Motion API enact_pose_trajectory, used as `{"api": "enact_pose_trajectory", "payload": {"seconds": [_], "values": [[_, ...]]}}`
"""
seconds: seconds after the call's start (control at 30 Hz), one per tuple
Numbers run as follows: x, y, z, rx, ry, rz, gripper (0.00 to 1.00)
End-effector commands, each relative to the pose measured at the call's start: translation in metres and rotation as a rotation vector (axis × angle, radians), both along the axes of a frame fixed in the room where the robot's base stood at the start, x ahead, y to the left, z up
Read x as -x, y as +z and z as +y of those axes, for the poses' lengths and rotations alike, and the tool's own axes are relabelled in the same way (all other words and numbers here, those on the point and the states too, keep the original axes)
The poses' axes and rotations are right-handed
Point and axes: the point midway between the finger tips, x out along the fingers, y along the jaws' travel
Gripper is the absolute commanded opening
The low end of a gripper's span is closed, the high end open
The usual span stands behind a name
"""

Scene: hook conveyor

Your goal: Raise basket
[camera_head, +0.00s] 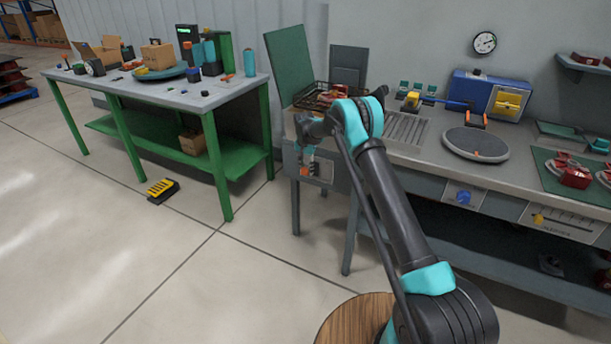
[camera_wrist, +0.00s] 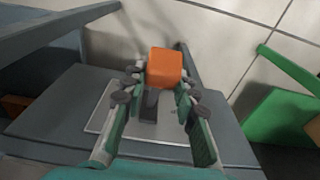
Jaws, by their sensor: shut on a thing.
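The basket (camera_head: 312,97) is a dark wire tray holding red parts, on the left end of the grey workbench. Below it, a pale panel (camera_head: 322,167) is on the bench's front; in the wrist view a light plate (camera_wrist: 100,124) carries a dark lever (camera_wrist: 150,104) with an orange knob (camera_wrist: 166,68). My gripper (camera_head: 308,160) is at this panel, below the basket. In the wrist view its green fingers (camera_wrist: 160,80) are closed around the knob's lever end. The exact contact is partly hidden. The orange knob also shows small in the head view (camera_head: 304,171).
A green-legged table (camera_head: 190,100) with boxes and tools stands at the left. A yellow and black pedal (camera_head: 162,190) lies on the floor. The bench (camera_head: 420,150) also holds a round turntable (camera_head: 476,144) and a blue machine (camera_head: 485,92). Floor between the tables is clear.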

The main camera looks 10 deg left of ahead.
Motion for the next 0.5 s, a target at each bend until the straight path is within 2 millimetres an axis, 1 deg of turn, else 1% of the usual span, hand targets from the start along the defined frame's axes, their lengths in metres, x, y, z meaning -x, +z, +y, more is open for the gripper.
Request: {"api": "enact_pose_trajectory", "payload": {"seconds": [0.03,0.2,0.5], "values": [[-0.003,0.003,-0.001,-0.01,-0.002,0.024,0.0],[-0.008,0.01,-0.002,-0.009,-0.001,0.02,0.0],[-0.013,0.015,-0.004,-0.008,-0.001,0.015,0.0]]}}
